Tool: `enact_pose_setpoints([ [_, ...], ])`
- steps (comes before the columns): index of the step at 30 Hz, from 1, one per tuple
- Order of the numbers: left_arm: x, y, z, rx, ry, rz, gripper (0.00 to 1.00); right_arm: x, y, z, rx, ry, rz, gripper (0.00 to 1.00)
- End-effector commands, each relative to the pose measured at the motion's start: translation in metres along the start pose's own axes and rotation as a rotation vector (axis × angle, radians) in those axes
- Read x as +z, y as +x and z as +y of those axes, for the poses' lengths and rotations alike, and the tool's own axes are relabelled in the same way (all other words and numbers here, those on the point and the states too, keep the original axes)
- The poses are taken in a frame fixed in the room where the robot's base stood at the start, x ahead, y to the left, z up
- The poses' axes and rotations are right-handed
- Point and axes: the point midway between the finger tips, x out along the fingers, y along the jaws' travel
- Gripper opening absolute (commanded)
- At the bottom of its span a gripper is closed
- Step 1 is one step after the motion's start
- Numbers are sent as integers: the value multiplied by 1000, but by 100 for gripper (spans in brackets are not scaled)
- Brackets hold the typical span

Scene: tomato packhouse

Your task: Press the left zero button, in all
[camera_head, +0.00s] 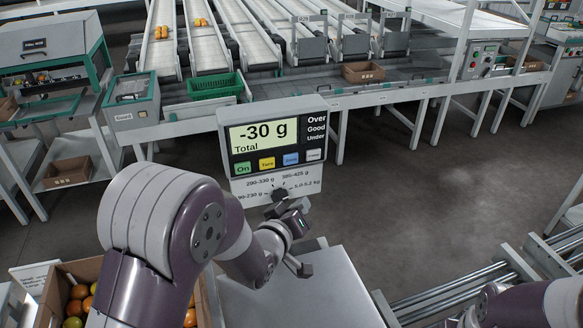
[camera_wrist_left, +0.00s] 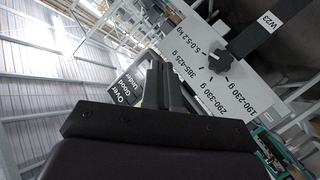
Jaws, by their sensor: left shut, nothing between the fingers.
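The weighing indicator (camera_head: 226,131) stands upright at the centre of the head view, and its display (camera_head: 264,134) reads -30 g, Total. Below the display is a row of buttons: green On, yellow Tare, the blue zero button (camera_head: 291,159) and a white one. A black range dial (camera_head: 280,194) sits under them; it also shows in the left wrist view (camera_wrist_left: 220,62). My left gripper (camera_head: 303,206) is shut and empty, low in front of the indicator near the dial. In the left wrist view its fingers (camera_wrist_left: 160,84) cover the button area.
A weighing platform (camera_head: 300,292) lies below the indicator. A tomato box (camera_head: 88,270) stands at lower left, partly behind my left arm. A roller conveyor (camera_head: 450,290) is at lower right. Sorting lanes and a green crate (camera_head: 215,86) are behind. Open floor lies right of the indicator.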

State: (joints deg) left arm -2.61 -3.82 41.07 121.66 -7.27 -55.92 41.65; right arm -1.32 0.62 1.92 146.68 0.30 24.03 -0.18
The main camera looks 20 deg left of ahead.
Motion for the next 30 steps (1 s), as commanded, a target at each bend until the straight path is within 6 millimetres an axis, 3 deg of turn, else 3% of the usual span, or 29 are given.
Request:
enact_pose_setpoints([
  [4, -10, 2, 20, 195, -136, 148, 0, 1, 9, 0, 0, 0, 0, 43],
  [10, -16, -1, 28, 249, -172, 184, 0, 1, 8, 0, 0, 0, 0, 43],
  [20, -20, 5, 24, 245, -171, 183, 0, 1, 8, 0, 0, 0, 0, 43],
  [30, -47, 40, 2, 244, -169, 183, 0, 1, 9, 0, 0, 0, 0, 43],
])
